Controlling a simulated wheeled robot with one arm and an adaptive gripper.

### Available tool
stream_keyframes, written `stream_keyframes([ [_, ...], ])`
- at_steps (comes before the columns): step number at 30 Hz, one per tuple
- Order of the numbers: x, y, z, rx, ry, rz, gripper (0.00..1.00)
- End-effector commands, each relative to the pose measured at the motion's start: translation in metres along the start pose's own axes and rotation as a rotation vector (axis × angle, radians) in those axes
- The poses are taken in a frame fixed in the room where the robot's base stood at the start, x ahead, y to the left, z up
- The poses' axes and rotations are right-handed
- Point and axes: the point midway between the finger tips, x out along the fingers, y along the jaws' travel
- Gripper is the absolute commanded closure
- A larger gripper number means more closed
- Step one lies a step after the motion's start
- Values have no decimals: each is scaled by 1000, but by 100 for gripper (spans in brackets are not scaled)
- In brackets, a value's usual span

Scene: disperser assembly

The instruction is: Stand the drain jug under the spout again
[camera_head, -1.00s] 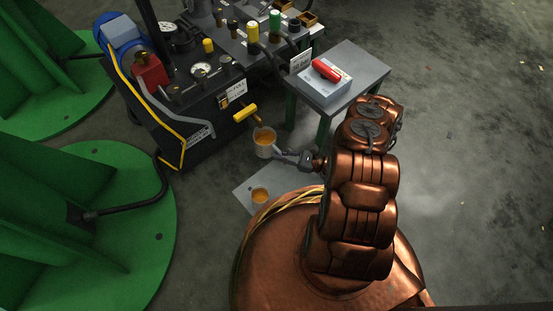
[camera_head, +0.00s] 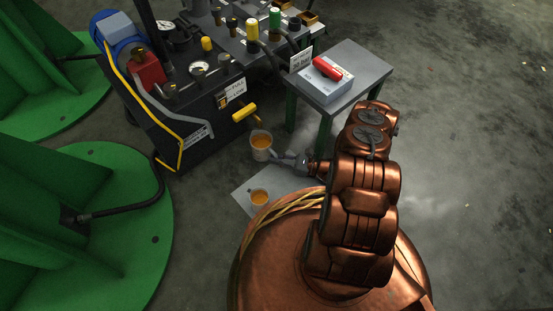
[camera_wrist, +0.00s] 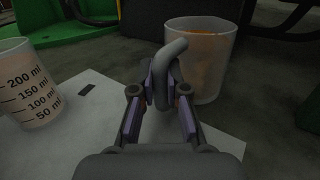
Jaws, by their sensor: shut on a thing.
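The drain jug (camera_head: 261,154), a translucent cup with orange liquid inside, is near the front of the black machine, just below the yellow-handled tap (camera_head: 244,112) in the head view. The tap's outlet is too small to tell whether the jug is exactly under it. My gripper (camera_head: 281,157) is to the right of the jug, shut on its curved grey handle. In the wrist view the jug (camera_wrist: 210,75) looks upright, with the handle between the fingers (camera_wrist: 160,92). Whether its base touches the floor is unclear.
A graduated beaker (camera_head: 259,198) with orange liquid stands on a pale floor sheet (camera_head: 242,190); its ml marks show in the wrist view (camera_wrist: 30,92). A grey table (camera_head: 368,68) with a box and red object stands to the right. The black machine (camera_head: 190,152) bounds the left.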

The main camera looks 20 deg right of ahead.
Motion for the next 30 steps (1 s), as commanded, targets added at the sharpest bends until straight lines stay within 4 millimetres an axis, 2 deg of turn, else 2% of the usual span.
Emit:
stream_keyframes([
  [1,0,0,-2,0,-1,0,100],
  [2,0,0,-1,0,0,0,84],
  [8,0,0,-1,0,0,0,63],
  [20,-1,0,2,0,0,0,62],
  [26,-30,0,3,-2,2,-2,62],
  [30,-58,-1,-1,-1,2,-5,62],
])
